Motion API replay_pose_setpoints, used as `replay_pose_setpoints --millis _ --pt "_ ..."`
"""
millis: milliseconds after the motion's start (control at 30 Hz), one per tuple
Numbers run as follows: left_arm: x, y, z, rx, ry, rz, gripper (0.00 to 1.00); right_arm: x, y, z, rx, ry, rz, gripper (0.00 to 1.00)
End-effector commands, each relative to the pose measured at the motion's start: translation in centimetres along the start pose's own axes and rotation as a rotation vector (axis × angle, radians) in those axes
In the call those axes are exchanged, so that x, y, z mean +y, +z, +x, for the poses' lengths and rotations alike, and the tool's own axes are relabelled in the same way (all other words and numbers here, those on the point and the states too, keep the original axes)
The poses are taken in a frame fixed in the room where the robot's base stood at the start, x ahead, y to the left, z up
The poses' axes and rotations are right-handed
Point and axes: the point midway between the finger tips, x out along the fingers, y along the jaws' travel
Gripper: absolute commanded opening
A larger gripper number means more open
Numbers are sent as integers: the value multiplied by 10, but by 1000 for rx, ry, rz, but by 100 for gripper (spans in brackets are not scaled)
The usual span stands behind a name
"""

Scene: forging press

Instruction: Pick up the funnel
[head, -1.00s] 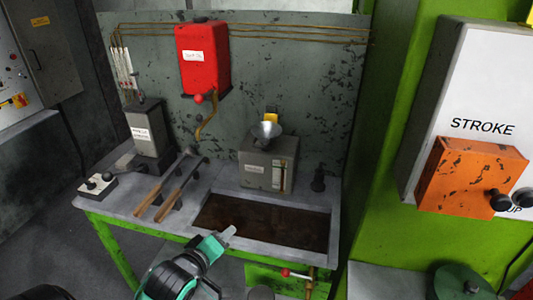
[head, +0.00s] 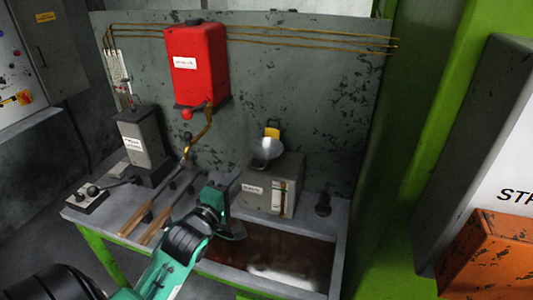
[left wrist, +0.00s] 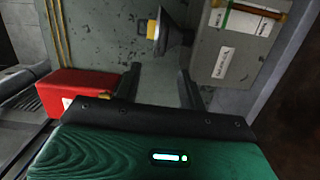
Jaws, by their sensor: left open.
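The funnel (head: 266,150) is a grey metal cone with a yellow tab behind it. It sits on top of the grey metal box (head: 262,186) at the back of the bench. My left gripper (head: 238,202) is open and empty, in front and to the left of the box, lower than the funnel. In the left wrist view the funnel (left wrist: 176,32) appears sideways beyond the open fingers (left wrist: 160,88), apart from them. Its lower end is hard to make out there. My right gripper is not in view.
A red tank (head: 197,62) with a curved brass pipe hangs on the back panel. Long-handled tools (head: 160,212) lie on the bench left of my arm. A dark sunken basin (head: 285,262) lies in front of the box. A black fitting (head: 323,202) stands right of it.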

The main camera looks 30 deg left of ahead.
Motion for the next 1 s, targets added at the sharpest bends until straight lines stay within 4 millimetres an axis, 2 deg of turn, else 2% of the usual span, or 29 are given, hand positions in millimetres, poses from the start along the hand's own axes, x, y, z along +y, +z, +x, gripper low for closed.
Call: replay_pose_setpoints --millis 33,167,267,567,800,1000 --pt "3 0 11 -1 1 2 41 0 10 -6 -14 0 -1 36" --pt "3 0 33 0 1 3 41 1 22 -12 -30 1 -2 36" --pt "2 0 46 -1 0 1 41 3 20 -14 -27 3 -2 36" --pt "3 0 67 -1 -2 3 41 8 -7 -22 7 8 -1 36" --pt "1 0 99 -1 -1 3 41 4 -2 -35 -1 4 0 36" --pt "-1 0 106 0 -1 1 41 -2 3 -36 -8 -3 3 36"
